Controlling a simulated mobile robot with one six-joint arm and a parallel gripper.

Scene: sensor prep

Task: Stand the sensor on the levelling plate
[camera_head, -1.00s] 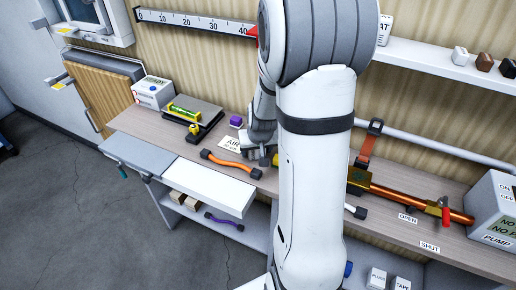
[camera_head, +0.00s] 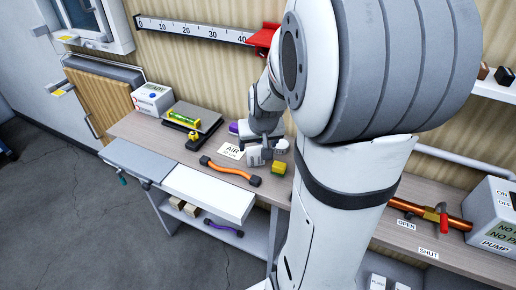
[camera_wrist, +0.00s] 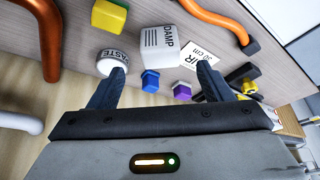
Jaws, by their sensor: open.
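A dark levelling plate (camera_head: 207,121) lies at the back left of the bench, with a yellow-green spirit level (camera_head: 184,119) on it. No object is plainly marked as the sensor. In the wrist view a blue block (camera_wrist: 150,80) and a purple block (camera_wrist: 182,92) with a paler top stand near my fingers, beside a white box marked DAMP (camera_wrist: 165,42). The purple block (camera_head: 233,127) shows partly behind my wrist in the head view. My gripper (camera_wrist: 158,72) is open, with nothing clearly between its fingers; a white PASTE pot (camera_wrist: 112,62) shows by the left finger.
A yellow block (camera_head: 278,168), an orange hose (camera_head: 230,170) and an AIR card (camera_head: 231,151) lie near my gripper. A copper pipe with a red valve handle (camera_head: 440,213) and a pump box (camera_head: 492,213) stand at right. A white drawer (camera_head: 208,190) juts out in front.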

